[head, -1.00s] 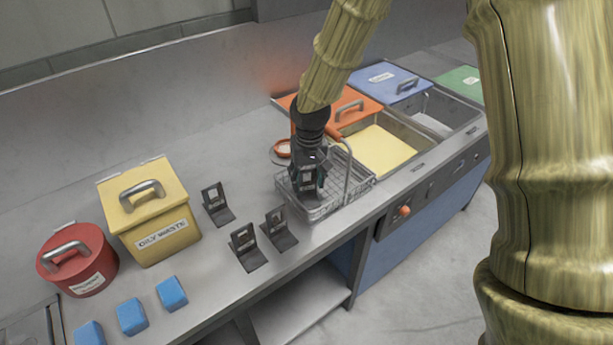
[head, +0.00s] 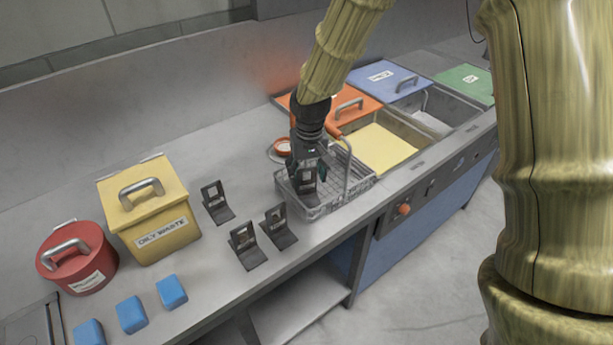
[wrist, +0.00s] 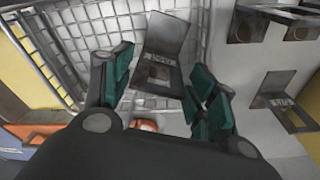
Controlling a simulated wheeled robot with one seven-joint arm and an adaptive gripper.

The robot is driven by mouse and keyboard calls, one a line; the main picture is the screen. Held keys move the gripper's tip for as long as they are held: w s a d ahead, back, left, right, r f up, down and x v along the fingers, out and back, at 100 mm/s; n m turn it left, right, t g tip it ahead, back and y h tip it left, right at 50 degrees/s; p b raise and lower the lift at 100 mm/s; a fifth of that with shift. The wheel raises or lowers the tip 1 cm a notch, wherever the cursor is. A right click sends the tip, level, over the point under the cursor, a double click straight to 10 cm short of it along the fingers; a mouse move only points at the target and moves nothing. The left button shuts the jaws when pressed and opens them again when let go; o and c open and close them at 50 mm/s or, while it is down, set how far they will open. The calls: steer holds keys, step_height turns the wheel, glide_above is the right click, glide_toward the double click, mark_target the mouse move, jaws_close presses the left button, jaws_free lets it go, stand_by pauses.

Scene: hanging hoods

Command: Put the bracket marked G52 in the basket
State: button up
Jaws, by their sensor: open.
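A dark grey bracket (head: 306,182) sits inside the wire basket (head: 345,203), near its left side. It also shows in the wrist view (wrist: 167,38), with a pale label too blurred to read. My gripper (head: 304,163) is over the basket; in the wrist view my gripper (wrist: 158,78) has its teal-padded fingers apart, with the near end of the bracket between them. Three other brackets stand on the counter left of the basket: one at the back (head: 216,203), one in front (head: 246,247) and one nearer the basket (head: 278,228). Their markings are unreadable.
A yellow oily waste bin (head: 150,215) and a red can (head: 76,260) stand at the left, with blue blocks (head: 131,315) in front. The basket handle (head: 349,170) stands upright.

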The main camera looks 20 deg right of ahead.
step_height(320, 180, up, 6)
steer(key=shift+s+b, duration=0.35)
steer(key=shift+s, duration=0.05)
